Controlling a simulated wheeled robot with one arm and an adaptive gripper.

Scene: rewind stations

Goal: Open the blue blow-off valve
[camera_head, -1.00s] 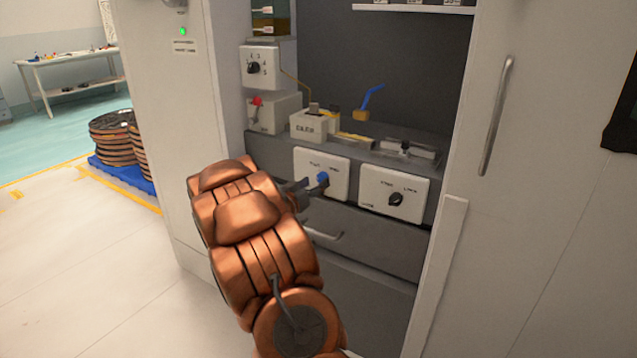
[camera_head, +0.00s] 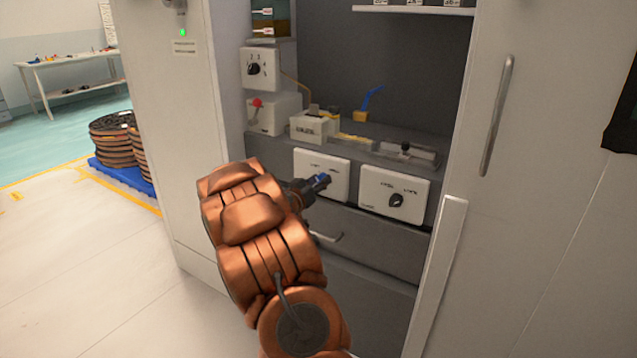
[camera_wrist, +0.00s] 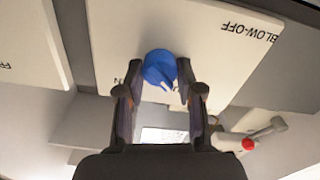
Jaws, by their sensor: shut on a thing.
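The blue knob (camera_wrist: 160,70) sits on a white panel (camera_wrist: 115,30) marked BLOW-OFF, which appears upside down in the wrist view. A pale pointer mark shows on the knob's face, toward its lower right in that view. My gripper (camera_wrist: 161,78) has one finger on each side of the knob and is shut on it. In the head view, the knob (camera_head: 321,180) is partly covered by my dark fingers (camera_head: 312,186), which reach it from the left. The panel's lettering is too small to read there.
A second white panel with a black knob (camera_head: 396,200) is to the right. A drawer handle (camera_head: 325,237) lies below my gripper. Above are a blue lever (camera_head: 371,96) on a brass body, a red-knobbed box (camera_head: 270,115) and a dial box (camera_head: 261,69). A cabinet door (camera_head: 540,180) stands right.

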